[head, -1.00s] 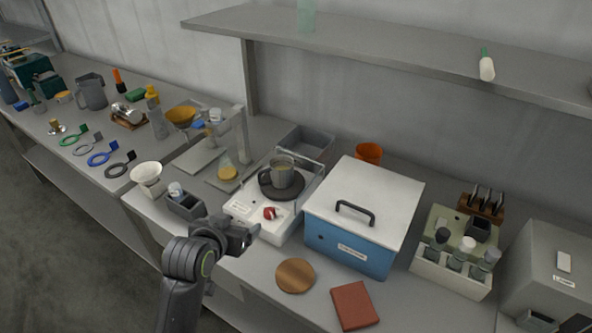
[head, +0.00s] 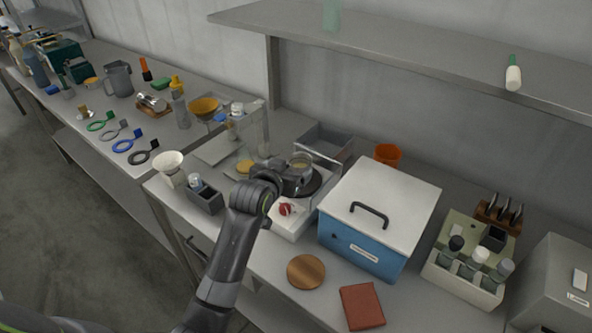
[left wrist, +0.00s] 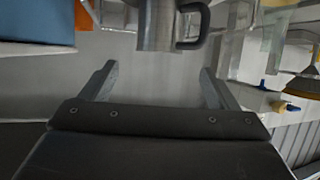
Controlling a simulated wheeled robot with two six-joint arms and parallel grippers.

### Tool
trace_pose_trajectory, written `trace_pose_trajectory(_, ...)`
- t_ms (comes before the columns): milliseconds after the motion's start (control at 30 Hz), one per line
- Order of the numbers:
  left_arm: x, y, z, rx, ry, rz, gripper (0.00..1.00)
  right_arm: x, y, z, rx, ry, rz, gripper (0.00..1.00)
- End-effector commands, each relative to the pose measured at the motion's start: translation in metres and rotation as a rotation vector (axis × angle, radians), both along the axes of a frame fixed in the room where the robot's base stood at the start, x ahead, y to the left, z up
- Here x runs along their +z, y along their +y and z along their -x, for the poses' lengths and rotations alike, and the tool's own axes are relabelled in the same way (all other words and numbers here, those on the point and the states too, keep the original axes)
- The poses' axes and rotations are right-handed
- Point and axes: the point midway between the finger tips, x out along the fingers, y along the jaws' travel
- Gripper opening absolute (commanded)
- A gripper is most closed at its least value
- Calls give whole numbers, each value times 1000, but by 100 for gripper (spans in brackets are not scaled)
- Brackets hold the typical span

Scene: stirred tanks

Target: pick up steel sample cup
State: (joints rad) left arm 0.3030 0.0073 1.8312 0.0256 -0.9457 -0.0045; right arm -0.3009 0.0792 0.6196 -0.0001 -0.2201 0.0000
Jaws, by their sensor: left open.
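The steel sample cup (head: 301,163) stands on the dark round plate of the white stirrer (head: 289,226). In the head view my left gripper (head: 290,178) is in front of it and hides much of its body. In the left wrist view the grey cup (left wrist: 156,24) shows at the top, with its dark handle (left wrist: 192,26) to the right. My left gripper (left wrist: 158,82) is open, its two fingers apart and nothing between them. The cup lies beyond the fingertips, roughly centred on the gap. My right gripper is not in view.
A blue box with a white lid (head: 376,216) stands close to the right of the stirrer. A grey bin (head: 325,142) and an orange cup (head: 387,154) are behind. A dark holder with a bottle (head: 205,198) is at the left. A wooden disc (head: 306,271) lies in front.

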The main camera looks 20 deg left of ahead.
Motion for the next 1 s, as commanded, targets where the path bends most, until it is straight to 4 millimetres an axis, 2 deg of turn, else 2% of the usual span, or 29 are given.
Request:
trace_pose_trajectory(133,-6,-1,-16,0,2,0,82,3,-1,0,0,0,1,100)
trace_pose_trajectory(467,-12,-3,-30,0,2,0,82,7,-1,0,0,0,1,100)
trace_pose_trajectory(800,-27,-7,-62,0,2,-1,82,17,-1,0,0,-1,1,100)
trace_pose_trajectory(1000,-32,-7,-71,0,1,-1,82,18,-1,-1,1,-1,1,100)
